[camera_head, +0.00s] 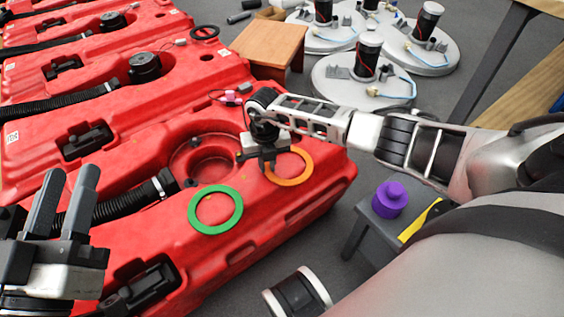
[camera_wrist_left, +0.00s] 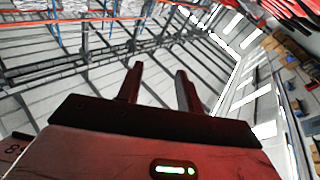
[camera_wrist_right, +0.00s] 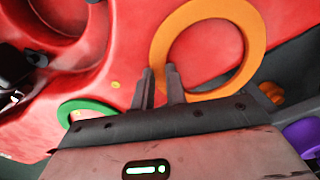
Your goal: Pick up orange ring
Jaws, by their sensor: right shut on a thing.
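The orange ring (camera_head: 309,167) is at the right end of the nearest red tank (camera_head: 262,235). It fills the top of the right wrist view (camera_wrist_right: 254,45). My right gripper (camera_head: 263,166) points down at the ring's left edge and is shut on its band. In the right wrist view the two fingers (camera_wrist_right: 159,78) sit at the band's lower left. Whether the ring is clear of the tank I cannot tell. My left gripper (camera_head: 69,172) is raised at the lower left, open and empty, its fingers apart in the left wrist view (camera_wrist_left: 158,70).
A green ring (camera_head: 194,210) lies on the tank left of the orange one. A purple knobbed piece (camera_head: 389,200) stands on a grey stool at the right. A wooden table (camera_head: 268,42) and round grey bases with black cylinders (camera_head: 362,85) stand behind. More red tanks lie at the left.

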